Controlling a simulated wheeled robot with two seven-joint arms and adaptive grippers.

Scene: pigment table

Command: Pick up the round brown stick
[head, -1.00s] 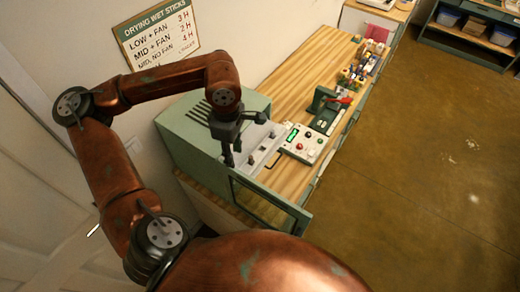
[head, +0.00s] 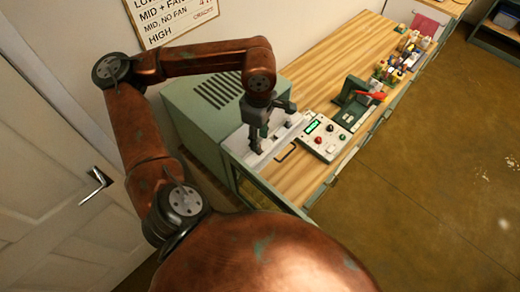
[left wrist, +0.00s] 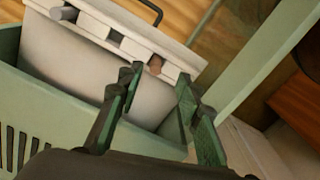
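In the left wrist view, the round brown stick (left wrist: 155,65) shows as a small brown round end in a slot of a pale rack (left wrist: 98,33). Most of its length is hidden. My left gripper (left wrist: 160,77) is open and empty, its fingertips on either side of the stick's end in the picture; I cannot tell the gap in depth. In the head view my left gripper (head: 273,128) hangs over the pale rack (head: 262,160) at the front of the green box; the stick cannot be made out there. My right gripper is not in view.
A grey round end (left wrist: 65,13) sits in another slot of the rack. The green drying box (head: 190,115) has an open door (head: 250,185). A control panel (head: 325,138), a green stand with a red part (head: 352,97) and small coloured items (head: 400,62) are along the wooden table (head: 340,50).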

